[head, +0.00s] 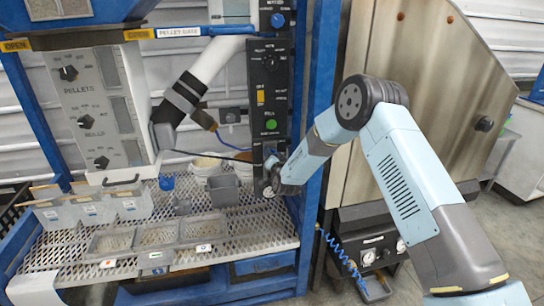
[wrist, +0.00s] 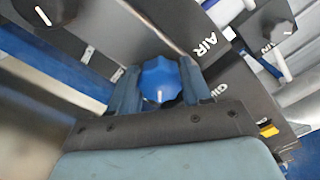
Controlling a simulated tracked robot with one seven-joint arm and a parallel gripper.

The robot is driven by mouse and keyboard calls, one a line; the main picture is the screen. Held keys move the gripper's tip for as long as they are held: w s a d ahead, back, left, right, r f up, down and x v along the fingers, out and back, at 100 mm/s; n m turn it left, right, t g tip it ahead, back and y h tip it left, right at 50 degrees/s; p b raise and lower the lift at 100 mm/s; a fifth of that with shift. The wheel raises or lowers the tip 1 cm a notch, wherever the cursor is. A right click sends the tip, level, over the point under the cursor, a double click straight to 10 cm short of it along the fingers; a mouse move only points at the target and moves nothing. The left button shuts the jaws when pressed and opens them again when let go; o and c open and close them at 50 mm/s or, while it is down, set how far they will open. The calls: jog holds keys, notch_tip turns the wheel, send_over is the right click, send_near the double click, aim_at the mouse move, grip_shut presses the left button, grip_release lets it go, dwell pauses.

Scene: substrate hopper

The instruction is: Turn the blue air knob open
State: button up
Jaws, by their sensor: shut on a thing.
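The blue air knob (wrist: 160,80) shows in the wrist view between the two fingers of my gripper (wrist: 161,88). It has a lobed rim and a short white mark that points toward the palm. The AIR label (wrist: 206,46) is on the dark panel beside it. My gripper is shut on the knob, with one finger on each side. In the head view my gripper (head: 270,178) is at the lower end of the dark control panel (head: 269,90). The knob is mostly hidden there by the gripper.
Another blue knob (head: 277,20) is at the top of the panel, above a yellow switch (head: 261,97) and a green button (head: 271,124). The pellets box (head: 95,105) has several black knobs. Grey trays (head: 158,236) stand on the perforated shelf. A blue post (head: 318,70) is close to my arm.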

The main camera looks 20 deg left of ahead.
jog(key=shift+s+f+n, duration=0.25)
jog(key=shift+f+n, duration=0.25)
jog(key=shift+n, duration=0.1)
jog(key=o, duration=0.8)
jog(key=shift+o, duration=1.3)
jog(key=shift+w+r, duration=0.15)
jog(key=shift+r, duration=0.1)
jog(key=v, duration=1.3)
jog(key=shift+s, duration=0.4)
jog(key=shift+d, duration=0.15)
